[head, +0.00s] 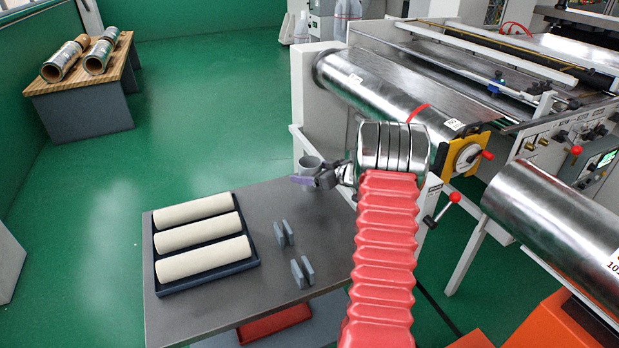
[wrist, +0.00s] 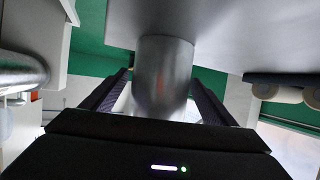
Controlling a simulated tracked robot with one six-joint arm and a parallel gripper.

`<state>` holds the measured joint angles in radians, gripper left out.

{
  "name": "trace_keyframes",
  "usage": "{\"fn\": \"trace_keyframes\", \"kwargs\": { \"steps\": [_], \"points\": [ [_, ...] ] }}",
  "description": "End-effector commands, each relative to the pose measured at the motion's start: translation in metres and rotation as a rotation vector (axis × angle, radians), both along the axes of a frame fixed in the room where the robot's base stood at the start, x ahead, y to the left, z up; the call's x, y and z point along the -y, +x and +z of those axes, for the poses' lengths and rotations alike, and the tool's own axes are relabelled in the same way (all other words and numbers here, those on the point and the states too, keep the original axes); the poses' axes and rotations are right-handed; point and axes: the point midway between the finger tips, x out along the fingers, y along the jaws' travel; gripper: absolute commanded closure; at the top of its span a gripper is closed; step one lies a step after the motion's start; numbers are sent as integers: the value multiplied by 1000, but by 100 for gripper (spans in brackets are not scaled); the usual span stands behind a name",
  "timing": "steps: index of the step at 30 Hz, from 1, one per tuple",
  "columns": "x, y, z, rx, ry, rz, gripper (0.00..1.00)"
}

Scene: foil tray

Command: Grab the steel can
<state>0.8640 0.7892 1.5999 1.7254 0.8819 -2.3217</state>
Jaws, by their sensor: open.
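The steel can (head: 309,163) stands near the far right edge of the grey table, partly hidden by my gripper (head: 312,179) in the head view. In the wrist view, the can (wrist: 165,75) is a plain grey cylinder, upside down in the picture, with its base on the table surface at the top. My gripper (wrist: 161,82) is open, with one dark finger on each side of the can.
A dark tray (head: 207,281) with cream rolls (head: 205,258) lies on the left of the table (head: 190,325). Several grey brackets (head: 302,272) stand right of it. A machine with a large steel roller (head: 385,95) is close behind the gripper.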

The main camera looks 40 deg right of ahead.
Motion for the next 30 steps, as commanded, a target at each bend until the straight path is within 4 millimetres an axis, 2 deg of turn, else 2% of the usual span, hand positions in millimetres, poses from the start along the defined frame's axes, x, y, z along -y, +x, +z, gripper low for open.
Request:
{"fn": "trace_keyframes", "kwargs": {
  "steps": [5,25,30],
  "points": [
    [0,0,0,0,0,0,22],
    [0,0,0,0,0,0,68],
    [0,0,1,1,-1,0,68]
  ]
}}
